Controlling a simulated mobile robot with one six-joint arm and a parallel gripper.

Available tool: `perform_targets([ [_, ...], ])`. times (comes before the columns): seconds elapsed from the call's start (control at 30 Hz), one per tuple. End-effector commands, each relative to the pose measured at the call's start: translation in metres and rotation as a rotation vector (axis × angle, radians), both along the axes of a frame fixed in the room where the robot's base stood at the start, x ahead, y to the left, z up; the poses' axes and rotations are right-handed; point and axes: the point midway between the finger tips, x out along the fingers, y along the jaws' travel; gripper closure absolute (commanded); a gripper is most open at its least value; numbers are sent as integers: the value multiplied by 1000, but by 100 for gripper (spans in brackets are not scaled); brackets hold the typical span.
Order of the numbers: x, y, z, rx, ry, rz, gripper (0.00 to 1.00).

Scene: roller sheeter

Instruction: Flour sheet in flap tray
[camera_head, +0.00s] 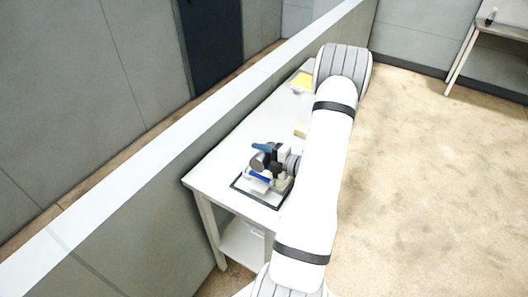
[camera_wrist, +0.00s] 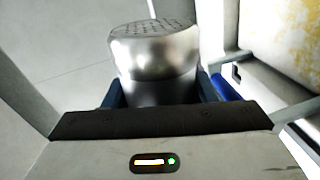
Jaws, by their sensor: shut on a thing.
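My gripper (camera_head: 270,156) is over the near end of the white table. In the wrist view its blue fingers (camera_wrist: 158,94) are shut on a metal shaker (camera_wrist: 155,52) with a perforated top. I cannot tell how far the shaker is tilted. A mottled yellow and white sheet (camera_wrist: 285,28) lies at the upper right of the wrist view, beside a pale frame or tray edge (camera_wrist: 226,42), apart from the shaker. A white device with a blue bar (camera_head: 258,178) sits below my gripper in the head view, partly hidden by it.
The white table (camera_head: 222,163) stands along a low grey wall (camera_head: 150,205). A yellow item (camera_head: 302,80) lies at its far end, and a smaller yellow one (camera_head: 300,131) lies nearer, partly hidden by my arm. The table's left part is bare. Open floor lies right of my arm.

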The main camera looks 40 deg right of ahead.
Motion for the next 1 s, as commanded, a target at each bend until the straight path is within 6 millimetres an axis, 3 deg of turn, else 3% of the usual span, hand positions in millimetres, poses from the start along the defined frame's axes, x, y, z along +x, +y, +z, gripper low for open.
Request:
perform_targets([
  [0.13, -5, 12, 0, 0, 0, 0, 76],
  [0.4, -6, 13, 0, -1, -1, 0, 76],
  [0.7, 3, -7, 0, -1, -1, -1, 76],
  [1.0, 3, -8, 2, -18, -10, 0, 76],
])
